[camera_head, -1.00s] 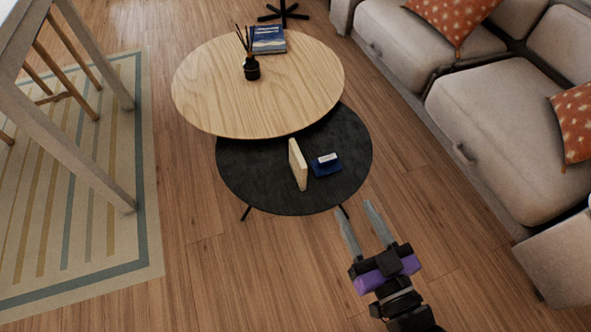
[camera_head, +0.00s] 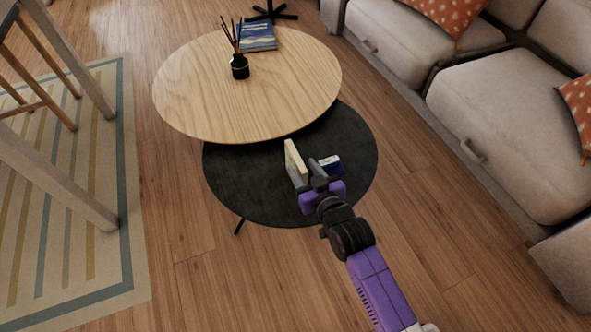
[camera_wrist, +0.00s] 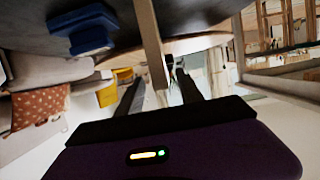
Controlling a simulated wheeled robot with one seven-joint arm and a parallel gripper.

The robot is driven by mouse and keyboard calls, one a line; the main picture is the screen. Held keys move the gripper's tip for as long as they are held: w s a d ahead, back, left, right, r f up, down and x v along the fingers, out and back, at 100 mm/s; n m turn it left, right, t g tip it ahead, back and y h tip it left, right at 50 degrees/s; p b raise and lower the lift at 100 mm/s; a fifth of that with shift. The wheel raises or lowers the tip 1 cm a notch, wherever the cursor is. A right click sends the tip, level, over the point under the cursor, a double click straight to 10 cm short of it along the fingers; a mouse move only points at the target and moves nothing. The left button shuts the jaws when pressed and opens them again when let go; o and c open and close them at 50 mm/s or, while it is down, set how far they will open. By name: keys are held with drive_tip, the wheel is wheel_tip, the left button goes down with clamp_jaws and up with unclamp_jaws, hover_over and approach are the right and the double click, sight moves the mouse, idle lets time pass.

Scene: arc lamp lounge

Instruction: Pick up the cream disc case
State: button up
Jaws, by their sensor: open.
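The cream disc case (camera_head: 292,160) stands upright on edge on the low black round table (camera_head: 236,172). My gripper (camera_head: 314,170) is over that table, close to the case on its front right side, and hides its lower part in the head view. In the wrist view the case (camera_wrist: 152,40) shows as a narrow upright slab, in line with the gap between the two fingers of my gripper (camera_wrist: 158,80). The fingers are apart and hold nothing. I cannot tell whether the case is between the fingertips or just beyond them.
A small blue box with a white top (camera_head: 331,164) lies just right of the case; blue shapes show in the wrist view (camera_wrist: 88,28). A higher wooden round table (camera_head: 250,105) overhangs behind, bearing a reed diffuser (camera_head: 239,66) and a book (camera_head: 258,37). A sofa (camera_head: 490,130) stands right.

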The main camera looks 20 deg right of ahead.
sight(296, 159)
drive_tip(key=b+x, duration=0.2)
drive_tip(key=x, duration=0.3)
drive_tip(key=shift+w+a, duration=0.1)
drive_tip(key=shift+w, duration=0.05)
drive_tip(key=shift+r, duration=0.1)
clamp_jaws()
idle(1.2)
